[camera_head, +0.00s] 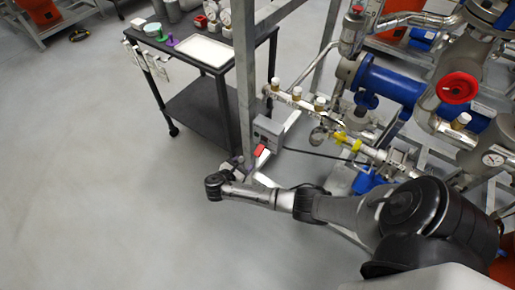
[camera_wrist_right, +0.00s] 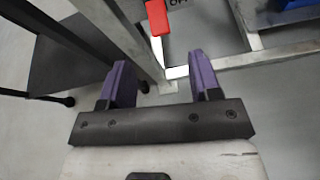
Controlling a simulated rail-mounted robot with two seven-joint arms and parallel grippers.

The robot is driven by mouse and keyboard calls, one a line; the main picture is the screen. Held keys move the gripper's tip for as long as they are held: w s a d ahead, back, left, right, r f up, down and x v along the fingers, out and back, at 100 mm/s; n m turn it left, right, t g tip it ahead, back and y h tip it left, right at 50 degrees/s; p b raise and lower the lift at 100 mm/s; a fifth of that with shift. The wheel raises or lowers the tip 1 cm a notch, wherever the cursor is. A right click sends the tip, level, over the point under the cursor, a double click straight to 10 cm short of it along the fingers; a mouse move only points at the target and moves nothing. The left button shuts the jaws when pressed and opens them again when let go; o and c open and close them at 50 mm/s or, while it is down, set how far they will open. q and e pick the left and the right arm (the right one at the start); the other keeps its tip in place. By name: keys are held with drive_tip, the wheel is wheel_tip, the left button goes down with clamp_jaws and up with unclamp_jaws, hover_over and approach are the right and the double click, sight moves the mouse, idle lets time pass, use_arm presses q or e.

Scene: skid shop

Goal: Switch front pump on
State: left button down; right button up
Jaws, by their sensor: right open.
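A grey switch box (camera_head: 267,132) with a red lever (camera_head: 261,150) is mounted by an upright metal post. The red lever also shows at the top edge of the right wrist view (camera_wrist_right: 156,17), with dark lettering beside it, cut off by the frame. My right gripper (camera_wrist_right: 161,70) is open, its two purple fingers apart with nothing between them. The lever lies beyond the fingertips and appears apart from them. In the head view my right arm reaches in from the lower right, and its wrist is just below and left of the box. My left gripper is not in view.
A dark cart (camera_head: 207,66) with a white tray (camera_head: 204,50) stands behind. The metal post (camera_head: 245,85) rises close to the box. Pipes, a blue pump body (camera_head: 388,82) and a red handwheel (camera_head: 457,88) fill the right.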

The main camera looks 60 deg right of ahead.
sight(259, 150)
drive_tip(key=shift+n, duration=0.7)
drive_tip(key=b+x, duration=0.5)
drive_tip(key=x, duration=0.7)
drive_tip(key=shift+w+d+f+b, duration=0.2)
drive_tip(key=shift+b, duration=0.2)
drive_tip(key=shift+d+f, duration=0.15)
drive_tip(key=shift+d, duration=0.45)
